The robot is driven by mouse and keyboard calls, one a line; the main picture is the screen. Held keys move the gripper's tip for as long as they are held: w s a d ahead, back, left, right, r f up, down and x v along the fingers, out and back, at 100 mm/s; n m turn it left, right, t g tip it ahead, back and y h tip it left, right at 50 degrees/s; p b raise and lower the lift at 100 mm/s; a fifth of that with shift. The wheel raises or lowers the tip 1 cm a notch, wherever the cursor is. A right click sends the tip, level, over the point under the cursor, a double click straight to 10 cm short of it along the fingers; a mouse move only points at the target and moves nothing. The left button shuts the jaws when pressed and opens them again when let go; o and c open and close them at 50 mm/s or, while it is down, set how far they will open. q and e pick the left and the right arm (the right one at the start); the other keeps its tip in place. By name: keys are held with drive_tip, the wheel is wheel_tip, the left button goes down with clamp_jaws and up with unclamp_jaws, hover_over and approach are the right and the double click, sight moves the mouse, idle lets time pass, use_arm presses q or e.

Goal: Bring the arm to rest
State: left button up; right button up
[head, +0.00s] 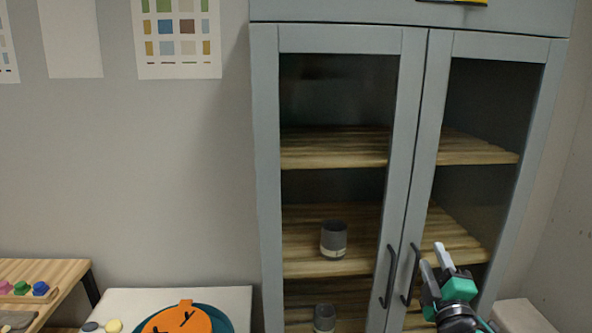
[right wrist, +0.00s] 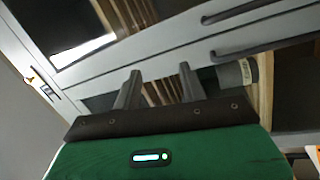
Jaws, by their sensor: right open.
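My right gripper (head: 436,262) is at the lower right in the head view, in front of the right door of a grey glass-fronted cabinet (head: 265,150). Its two fingers are apart with nothing between them. In the right wrist view the open fingers of my right gripper (right wrist: 158,85) point at the cabinet front, with the dark door handles (right wrist: 240,12) beyond them. I cannot tell the exact gap between the fingers and the door. My left gripper is not in view.
Both cabinet doors look shut. At the lower left are a wooden table (head: 62,272), a white surface (head: 215,297) and an orange pumpkin-shaped item (head: 180,320).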

drive_tip(key=s+f+m+g, duration=0.3)
drive_tip(key=s+f, duration=0.1)
drive_tip(key=f, duration=0.4)
drive_tip(key=s+f+m+g, duration=0.3)
drive_tip(key=s+f, duration=0.1)
drive_tip(key=f, duration=0.3)
drive_tip(key=s+a+f+m+g+y, duration=0.15)
drive_tip(key=s+f+g, duration=0.3)
drive_tip(key=s, duration=0.45)
drive_tip(key=s+a+f+m+g, duration=0.2)
drive_tip(key=s+f+m+g, duration=0.1)
drive_tip(key=s+f, duration=0.4)
drive_tip(key=s+a+f+m+g, duration=0.25)
drive_tip(key=s+f, duration=0.25)
drive_tip(key=s, duration=0.5)
wheel_tip(320, 180, down, 30)
drive_tip(key=n+g, duration=0.1)
drive_tip(key=g, duration=0.1)
drive_tip(key=s+d+f, duration=0.2)
drive_tip(key=s+f, duration=0.8)
drive_tip(key=s+d+f+g, duration=0.1)
drive_tip(key=s+f, duration=0.9)
drive_tip(key=shift+d+f+g, duration=0.25)
drive_tip(key=shift+d+g, duration=0.05)
drive_tip(key=shift+d, duration=0.05)
